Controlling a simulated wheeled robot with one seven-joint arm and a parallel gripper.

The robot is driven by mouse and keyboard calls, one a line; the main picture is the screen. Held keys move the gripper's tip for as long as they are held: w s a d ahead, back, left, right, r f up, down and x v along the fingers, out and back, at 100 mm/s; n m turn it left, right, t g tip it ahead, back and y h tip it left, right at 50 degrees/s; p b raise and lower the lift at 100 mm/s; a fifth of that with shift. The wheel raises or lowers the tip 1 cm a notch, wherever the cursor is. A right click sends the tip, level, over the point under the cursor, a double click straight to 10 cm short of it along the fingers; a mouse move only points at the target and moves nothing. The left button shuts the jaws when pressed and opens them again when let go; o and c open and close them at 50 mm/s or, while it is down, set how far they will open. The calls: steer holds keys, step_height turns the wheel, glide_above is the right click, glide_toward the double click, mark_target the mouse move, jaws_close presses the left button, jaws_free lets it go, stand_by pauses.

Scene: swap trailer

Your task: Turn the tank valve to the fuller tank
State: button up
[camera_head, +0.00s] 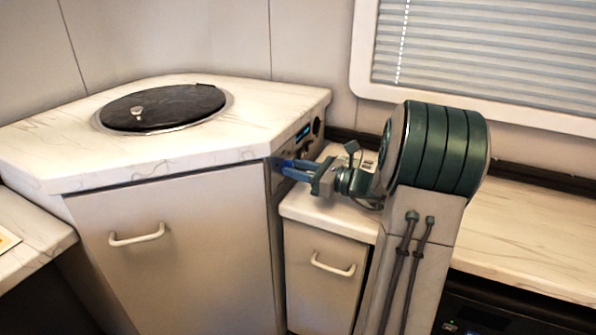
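A dark panel with a small lit blue display (303,134) and a round black knob-like part (317,126) is on the right side face of the corner cabinet. It is seen at a steep angle, so I cannot read tank levels or a valve position. My gripper (284,165) points left at the cabinet's side face, below and left of the display. Its blue fingers lie close to that face. I cannot tell whether they touch anything or how far apart they are. The tank valve cannot be made out clearly; its part near the fingertips is hidden or too small.
The corner cabinet's white marbled top (60,150) holds a round black lid (165,107). A lower counter (318,215) with a drawer front (322,270) lies below my gripper. A long counter (530,235) runs right under a blinded window (490,45).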

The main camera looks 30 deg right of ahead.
jaws_close()
steer(key=shift+n, duration=0.4)
steer(key=n+b, duration=0.2)
steer(key=n, duration=0.1)
steer(key=n+b, duration=0.1)
steer(key=shift+a+f+n+b, duration=0.1)
steer(key=shift+f+n+b, duration=0.15)
steer(key=shift+n+b, duration=0.05)
steer(key=n+b, duration=0.2)
steer(key=n, duration=0.1)
steer(key=shift+s+b, duration=0.1)
steer(key=shift+b, duration=0.3)
steer(key=shift+n+b, duration=0.95)
steer(key=shift+n, duration=0.25)
steer(key=shift+r, duration=0.15)
